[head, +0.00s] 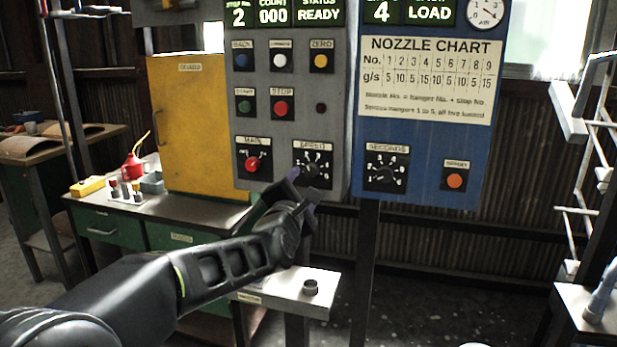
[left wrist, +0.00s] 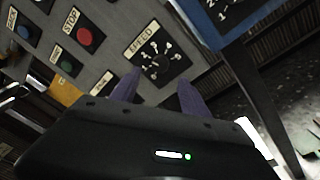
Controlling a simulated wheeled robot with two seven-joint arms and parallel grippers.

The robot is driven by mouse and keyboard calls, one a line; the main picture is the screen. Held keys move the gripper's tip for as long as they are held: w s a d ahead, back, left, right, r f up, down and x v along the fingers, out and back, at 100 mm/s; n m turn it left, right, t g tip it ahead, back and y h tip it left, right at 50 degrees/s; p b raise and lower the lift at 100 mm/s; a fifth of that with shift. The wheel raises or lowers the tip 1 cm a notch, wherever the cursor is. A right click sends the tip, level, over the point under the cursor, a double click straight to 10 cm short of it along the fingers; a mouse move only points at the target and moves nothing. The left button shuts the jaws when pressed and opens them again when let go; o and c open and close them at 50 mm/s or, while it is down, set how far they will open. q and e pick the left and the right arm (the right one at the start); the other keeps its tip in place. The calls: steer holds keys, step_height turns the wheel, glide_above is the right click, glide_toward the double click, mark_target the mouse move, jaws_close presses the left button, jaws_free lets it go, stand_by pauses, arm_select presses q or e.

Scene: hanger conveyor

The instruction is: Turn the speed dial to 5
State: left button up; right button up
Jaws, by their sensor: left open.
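The speed dial (head: 312,168) is a black knob on a black plate with white marks, labelled SPEED, low on the grey control panel (head: 292,118). It also shows in the left wrist view (left wrist: 159,62), tilted, beyond my fingertips. Its pointer setting is too small to read. My left gripper (head: 297,187) is just in front of the dial's lower left in the head view, hiding part of the plate. In the left wrist view its two purple fingers (left wrist: 158,88) are apart with nothing between them. I cannot tell whether they touch the knob. My right gripper is out of view.
A red main switch (head: 253,163) sits left of the dial, with the red stop button (head: 281,106) above. A blue panel (head: 428,186) with the seconds dial (head: 385,173) stands right. A yellow guard (head: 188,120) is left. A small shelf (head: 285,288) lies below.

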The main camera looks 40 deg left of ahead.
mark_target(310, 173)
arm_select(q)
steer(key=p+x, duration=0.1)
steer(key=x, duration=0.6)
steer(key=shift+w+a+p, duration=0.15)
steer(key=shift+w+p, duration=0.1)
steer(key=shift+p, duration=0.15)
jaws_close()
